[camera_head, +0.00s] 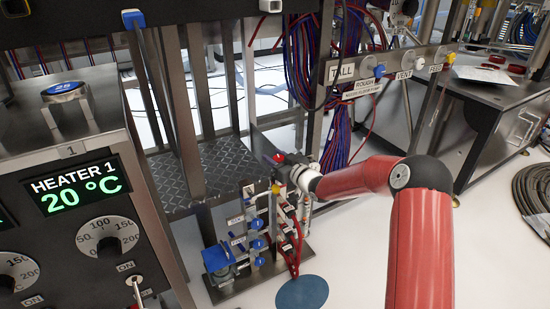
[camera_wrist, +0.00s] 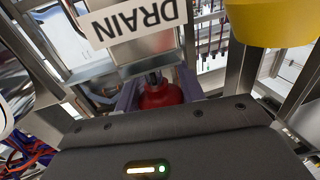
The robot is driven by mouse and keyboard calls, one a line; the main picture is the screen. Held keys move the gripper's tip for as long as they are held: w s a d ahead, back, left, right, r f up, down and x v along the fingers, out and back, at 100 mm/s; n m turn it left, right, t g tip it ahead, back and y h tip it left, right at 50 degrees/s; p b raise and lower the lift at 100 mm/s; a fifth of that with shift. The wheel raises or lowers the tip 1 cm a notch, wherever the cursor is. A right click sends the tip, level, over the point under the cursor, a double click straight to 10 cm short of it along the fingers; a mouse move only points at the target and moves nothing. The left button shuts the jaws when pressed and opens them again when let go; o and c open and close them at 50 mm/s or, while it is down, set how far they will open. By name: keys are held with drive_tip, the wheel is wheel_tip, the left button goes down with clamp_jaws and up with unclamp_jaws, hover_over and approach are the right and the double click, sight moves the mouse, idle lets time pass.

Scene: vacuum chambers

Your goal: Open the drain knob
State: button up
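The red drain knob (camera_wrist: 160,95) sits between the two fingers of my gripper (camera_wrist: 158,92) in the wrist view, on a dark stem. A white label reading DRAIN (camera_wrist: 132,20), upside down in this view, is just above it. The fingers flank the knob closely on both sides; whether they press on it cannot be made out. In the head view, the red knob (camera_head: 279,158) shows small at the end of my arm, on the frame behind the small valve stand. My gripper (camera_head: 284,170) is small and partly hidden there.
A yellow knob (camera_wrist: 272,22) is close beside my gripper in the wrist view. Blue valves (camera_head: 257,243) with labels stand below in the head view. The HEATER 1 panel (camera_head: 75,185) is at left, and labelled TALL, ROUGH, VENT and FEED knobs are behind. Cable bundles (camera_head: 300,60) hang nearby.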

drive_tip(key=shift+c, duration=1.3)
drive_tip(key=shift+s+a+r+n+g+y+p, duration=0.1)
drive_tip(key=shift+n+g+y+p, duration=0.25)
drive_tip(key=shift+n+g+y, duration=0.35)
drive_tip(key=shift+r+n+g+y+p, duration=0.1)
drive_tip(key=shift+n+g+y+p, duration=0.3)
drive_tip(key=shift+g, duration=0.4)
drive_tip(key=shift+s+f+n+g+y, duration=0.1)
drive_tip(key=shift+n+g+y, duration=0.3)
drive_tip(key=shift+n+g, duration=0.1)
drive_tip(key=o, duration=1)
drive_tip(key=shift+f, duration=0.1)
